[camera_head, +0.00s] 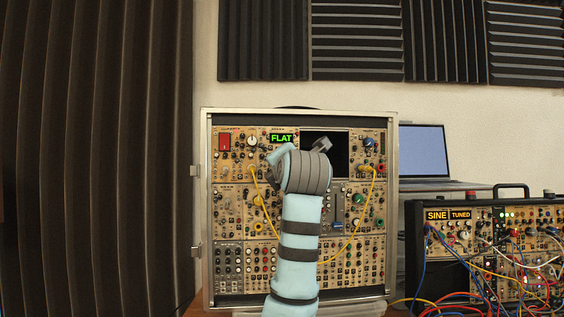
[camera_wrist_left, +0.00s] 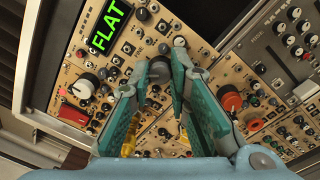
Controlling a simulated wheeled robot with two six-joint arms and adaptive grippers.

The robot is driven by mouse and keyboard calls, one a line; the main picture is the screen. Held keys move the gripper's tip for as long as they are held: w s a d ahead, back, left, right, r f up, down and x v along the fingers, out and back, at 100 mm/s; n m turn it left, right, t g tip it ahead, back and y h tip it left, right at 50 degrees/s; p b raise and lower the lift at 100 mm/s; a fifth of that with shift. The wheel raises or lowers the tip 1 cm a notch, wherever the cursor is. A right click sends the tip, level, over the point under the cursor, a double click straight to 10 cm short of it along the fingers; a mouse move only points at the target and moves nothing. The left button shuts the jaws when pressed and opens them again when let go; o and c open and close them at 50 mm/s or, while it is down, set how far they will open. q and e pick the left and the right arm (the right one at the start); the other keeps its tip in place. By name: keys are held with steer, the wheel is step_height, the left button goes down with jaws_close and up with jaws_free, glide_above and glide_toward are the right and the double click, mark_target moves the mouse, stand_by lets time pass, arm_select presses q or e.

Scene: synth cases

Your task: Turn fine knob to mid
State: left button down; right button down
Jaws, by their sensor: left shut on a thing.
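The upright synth case (camera_head: 205,230) has a tan panel with many knobs. A green display (camera_head: 282,138) on it reads FLAT; it also shows in the left wrist view (camera_wrist_left: 110,27). My left arm reaches up in front of the case, and its wrist hides the fingers in the head view. The knob's pointer is not readable. My right gripper is in neither view.
Yellow patch cables (camera_head: 262,210) hang across the case on both sides of my arm. A second case (camera_head: 480,208), with SINE and TUNED displays and many cables, stands at the right. A laptop (camera_head: 424,152) sits behind it. Dark foam (camera_head: 95,150) lines the left.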

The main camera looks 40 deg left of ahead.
arm_select(q)
steer(key=shift+f+m+p, duration=0.15)
steer(key=shift+m+p, duration=1.25)
steer(key=shift+m, duration=2.4)
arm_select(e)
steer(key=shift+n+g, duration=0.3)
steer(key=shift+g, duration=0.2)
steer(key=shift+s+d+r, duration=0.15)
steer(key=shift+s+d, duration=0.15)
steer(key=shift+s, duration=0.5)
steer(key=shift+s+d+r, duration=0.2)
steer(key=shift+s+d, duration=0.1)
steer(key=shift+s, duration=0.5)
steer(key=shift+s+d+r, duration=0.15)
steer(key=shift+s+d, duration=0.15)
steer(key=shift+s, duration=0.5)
arm_select(q)
steer(key=c, duration=1.5)
jaws_free()
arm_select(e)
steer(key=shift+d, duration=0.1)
arm_select(q)
steer(key=v, duration=1.2)
steer(key=shift+s, duration=0.1)
